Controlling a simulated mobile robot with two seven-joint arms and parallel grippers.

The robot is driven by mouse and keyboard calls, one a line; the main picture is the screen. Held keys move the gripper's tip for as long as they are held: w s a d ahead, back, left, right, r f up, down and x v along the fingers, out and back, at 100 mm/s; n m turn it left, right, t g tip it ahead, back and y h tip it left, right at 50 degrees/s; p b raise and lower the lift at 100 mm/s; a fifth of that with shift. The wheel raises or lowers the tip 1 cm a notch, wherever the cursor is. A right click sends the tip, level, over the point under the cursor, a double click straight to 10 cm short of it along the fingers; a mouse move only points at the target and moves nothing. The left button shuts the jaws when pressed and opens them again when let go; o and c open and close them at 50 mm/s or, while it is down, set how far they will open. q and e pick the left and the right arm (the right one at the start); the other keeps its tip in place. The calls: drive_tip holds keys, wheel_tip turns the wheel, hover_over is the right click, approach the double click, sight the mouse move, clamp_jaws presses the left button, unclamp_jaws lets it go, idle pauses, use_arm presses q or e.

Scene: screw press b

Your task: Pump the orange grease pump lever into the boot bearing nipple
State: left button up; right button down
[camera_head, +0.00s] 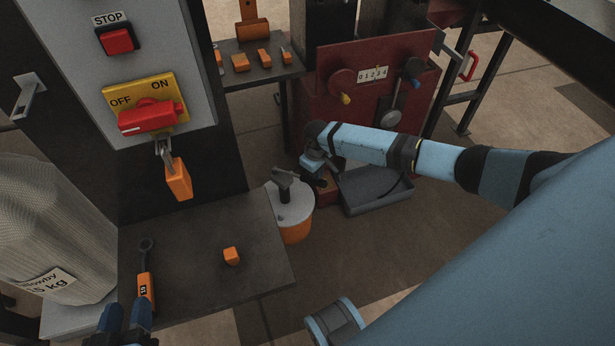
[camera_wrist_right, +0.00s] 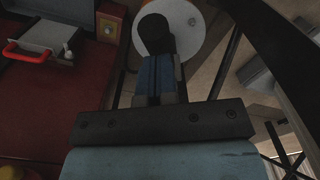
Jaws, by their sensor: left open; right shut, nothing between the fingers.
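The grease pump looks to be the orange bucket (camera_head: 297,232) with a pale round lid, standing on the floor beyond the bench. A dark lever or handle (camera_head: 283,181) rises from the lid; I see no orange on it. My right gripper (camera_head: 316,178) is just right of the pump, its fingers partly hidden in the head view. In the right wrist view the right gripper's blue fingers (camera_wrist_right: 156,78) are together and empty, with a dark round knob (camera_wrist_right: 154,26) at their tips; contact is unclear. My left gripper (camera_head: 126,316) is open at the bottom left. I cannot make out the nipple.
A dark bench (camera_head: 200,285) holds an orange block (camera_head: 231,256) and an orange-handled wrench (camera_head: 146,280). A grey tray (camera_head: 375,190) lies right of the pump. A red machine (camera_head: 370,85) stands behind. A switch panel (camera_head: 125,60) rises at the left.

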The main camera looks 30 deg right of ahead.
sight(322, 187)
use_arm(q)
drive_tip(key=shift+f, duration=0.1)
use_arm(e)
drive_tip(key=shift+s+d+f, duration=0.15)
drive_tip(key=shift+s+f, duration=0.3)
drive_tip(key=shift+f, duration=0.4)
drive_tip(key=shift+s+d+f, duration=0.1)
drive_tip(key=shift+s+f, duration=0.35)
drive_tip(key=shift+f, duration=0.4)
drive_tip(key=shift+s+d+f, duration=0.15)
drive_tip(key=shift+s+f, duration=0.3)
drive_tip(key=shift+f, duration=0.5)
